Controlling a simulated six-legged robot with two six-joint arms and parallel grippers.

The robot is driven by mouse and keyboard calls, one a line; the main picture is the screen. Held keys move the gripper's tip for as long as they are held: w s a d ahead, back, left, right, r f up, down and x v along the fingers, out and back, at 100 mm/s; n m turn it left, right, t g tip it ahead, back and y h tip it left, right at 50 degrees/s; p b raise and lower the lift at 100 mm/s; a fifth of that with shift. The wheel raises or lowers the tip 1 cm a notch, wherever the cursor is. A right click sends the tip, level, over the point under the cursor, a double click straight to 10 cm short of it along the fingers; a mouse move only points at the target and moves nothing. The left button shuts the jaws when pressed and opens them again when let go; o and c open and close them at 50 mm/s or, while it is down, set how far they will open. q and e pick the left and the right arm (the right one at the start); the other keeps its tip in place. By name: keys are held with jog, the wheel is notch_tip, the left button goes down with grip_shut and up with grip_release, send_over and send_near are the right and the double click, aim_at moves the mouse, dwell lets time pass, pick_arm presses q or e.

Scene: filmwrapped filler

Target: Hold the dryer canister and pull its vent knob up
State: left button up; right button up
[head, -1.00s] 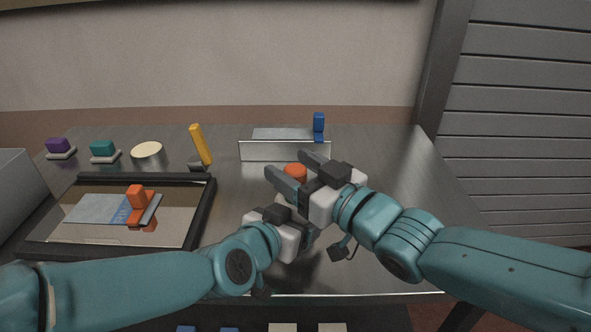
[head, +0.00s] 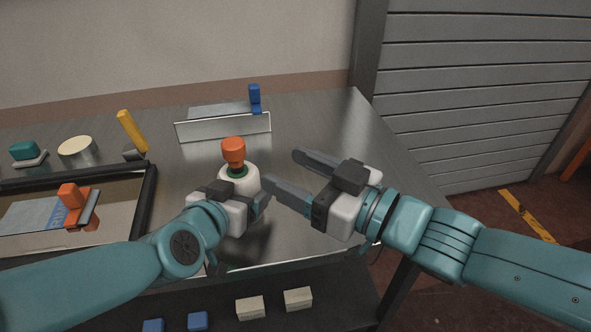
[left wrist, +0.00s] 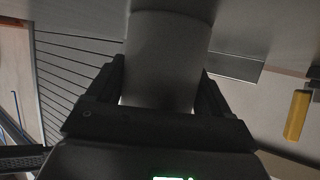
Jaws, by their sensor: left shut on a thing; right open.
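The dryer canister (head: 241,181) is white with an orange vent knob (head: 233,150) on top and a green band below the knob. It stands upright on the metal table. My left gripper (head: 243,196) is shut on the canister's body from the near side and hides its lower part. In the left wrist view the canister (left wrist: 165,60) is a broad grey cylinder between the two fingers. My right gripper (head: 282,168) is open and empty to the right of the canister, its fingers pointing left, apart from the knob.
Behind the canister is a low tray (head: 225,129) with a blue-handled piece (head: 254,97). The table's right side is clear.

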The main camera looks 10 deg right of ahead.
pick_arm(q)
jog(key=o, duration=1.1)
